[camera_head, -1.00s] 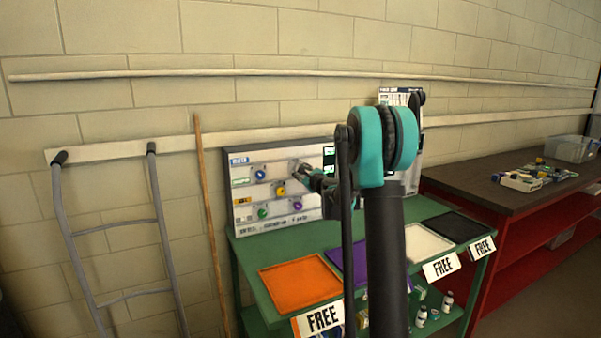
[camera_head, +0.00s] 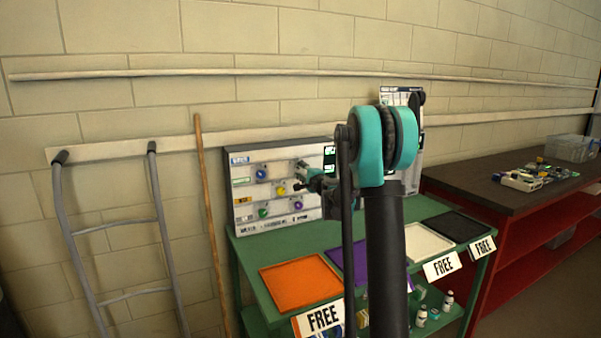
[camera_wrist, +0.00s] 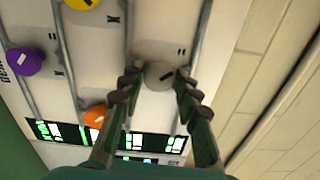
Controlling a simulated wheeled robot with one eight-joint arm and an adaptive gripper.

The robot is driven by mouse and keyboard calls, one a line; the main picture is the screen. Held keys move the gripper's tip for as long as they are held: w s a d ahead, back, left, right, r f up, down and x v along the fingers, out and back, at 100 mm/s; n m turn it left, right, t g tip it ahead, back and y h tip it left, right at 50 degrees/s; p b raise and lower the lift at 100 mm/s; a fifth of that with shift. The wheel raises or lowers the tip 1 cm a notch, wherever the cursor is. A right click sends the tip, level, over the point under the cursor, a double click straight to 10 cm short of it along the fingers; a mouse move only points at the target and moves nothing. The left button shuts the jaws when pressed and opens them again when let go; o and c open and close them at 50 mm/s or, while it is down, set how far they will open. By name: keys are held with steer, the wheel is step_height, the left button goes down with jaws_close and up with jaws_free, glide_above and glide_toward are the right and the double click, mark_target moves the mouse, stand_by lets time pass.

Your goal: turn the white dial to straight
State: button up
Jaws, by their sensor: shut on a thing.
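The white dial (camera_wrist: 158,83) sits on the upright panel (camera_head: 247,218), and shows pale grey-white in the wrist view with a short dark mark slanted on its face. My gripper (camera_wrist: 157,77) has a finger on each side of the dial and is shut on it. In the head view my gripper (camera_head: 302,168) is at the panel's upper right and hides the dial. Small dark marks are printed on the panel near the dial. I cannot tell which of them means straight.
Purple (camera_wrist: 25,61), yellow (camera_wrist: 82,3) and orange (camera_wrist: 95,116) dials are close by on the panel. A green table (camera_head: 310,243) below carries an orange tray (camera_head: 300,283) and other trays. A dark-topped red bench (camera_head: 480,186) stands right.

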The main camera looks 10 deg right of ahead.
steer(key=shift+n, duration=0.5)
steer(key=o, duration=1.1)
steer(key=shift+o, duration=0.2)
steer(key=shift+s, duration=0.1)
steer(key=v, duration=1.1)
steer(key=shift+s, duration=0.35)
steer(key=shift+d, duration=0.1)
